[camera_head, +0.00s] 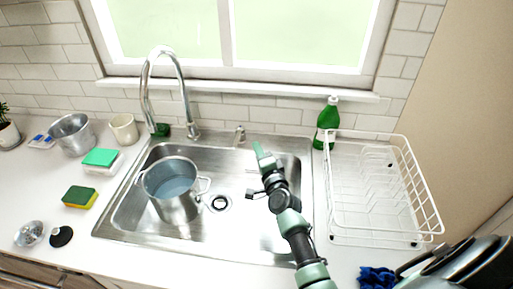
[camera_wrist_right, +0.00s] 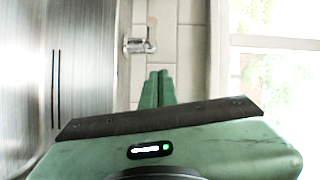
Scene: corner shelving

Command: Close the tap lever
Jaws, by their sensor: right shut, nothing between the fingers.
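The tap's tall curved chrome spout (camera_head: 148,88) rises behind the left part of the sink. A small chrome lever (camera_head: 239,133) stands on the sink's back edge, to the right of the spout. The lever also shows in the right wrist view (camera_wrist_right: 138,46), against the tiles, beyond the fingertips and left of them. My right gripper (camera_head: 257,147) reaches over the sink, just right of the lever and apart from it. Its green fingers (camera_wrist_right: 159,78) are shut and empty. My left gripper is out of view.
A metal pot (camera_head: 174,205) with water stands in the left of the sink (camera_head: 135,225). A green bottle (camera_head: 327,123) and a white dish rack (camera_head: 375,240) are on the right. Sponges and a mug (camera_head: 124,130) lie left. A window is behind.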

